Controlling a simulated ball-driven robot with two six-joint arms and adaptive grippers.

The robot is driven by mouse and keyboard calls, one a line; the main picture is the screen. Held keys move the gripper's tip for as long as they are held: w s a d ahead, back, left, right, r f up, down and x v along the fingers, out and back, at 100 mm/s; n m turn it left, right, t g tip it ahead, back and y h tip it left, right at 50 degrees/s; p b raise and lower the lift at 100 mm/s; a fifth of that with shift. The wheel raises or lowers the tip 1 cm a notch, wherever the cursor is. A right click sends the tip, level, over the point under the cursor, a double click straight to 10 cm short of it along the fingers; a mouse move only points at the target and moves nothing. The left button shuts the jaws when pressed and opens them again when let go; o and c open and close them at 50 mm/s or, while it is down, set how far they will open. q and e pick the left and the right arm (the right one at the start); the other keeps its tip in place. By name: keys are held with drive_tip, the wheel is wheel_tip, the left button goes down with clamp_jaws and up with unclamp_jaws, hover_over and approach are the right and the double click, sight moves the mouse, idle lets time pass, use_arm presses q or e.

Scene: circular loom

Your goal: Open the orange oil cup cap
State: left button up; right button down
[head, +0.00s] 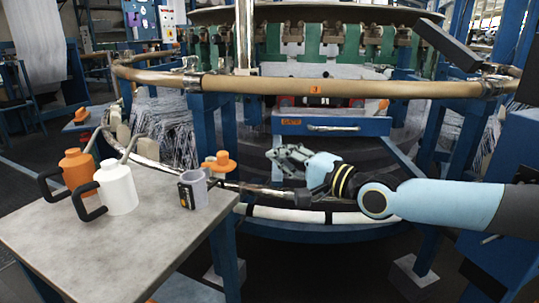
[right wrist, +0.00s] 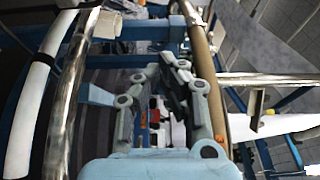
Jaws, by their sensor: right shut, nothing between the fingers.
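An orange cap (head: 219,162) with a small knob on top sits just past the right edge of the grey table, by the loom's metal rail. It looks closed, but I cannot tell this surely. My right gripper (head: 276,156) is in front of the loom, to the right of the cap and apart from it, pointing left. Its fingers are shut and empty; they also show in the right wrist view (right wrist: 176,64). I cannot make out the cap in the right wrist view. My left gripper is not in view.
A tan curved rail (head: 250,84) and a blue drawer (head: 330,126) lie behind my right gripper.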

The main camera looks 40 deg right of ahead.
sight(218, 160)
use_arm(q)
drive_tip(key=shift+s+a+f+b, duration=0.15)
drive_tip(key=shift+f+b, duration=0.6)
drive_tip(key=shift+b, duration=0.35)
use_arm(e)
drive_tip(key=w+a, duration=0.5)
drive_tip(key=w, duration=0.2)
drive_tip(key=shift+w+f+m, duration=0.3)
drive_tip(key=shift+w, duration=0.05)
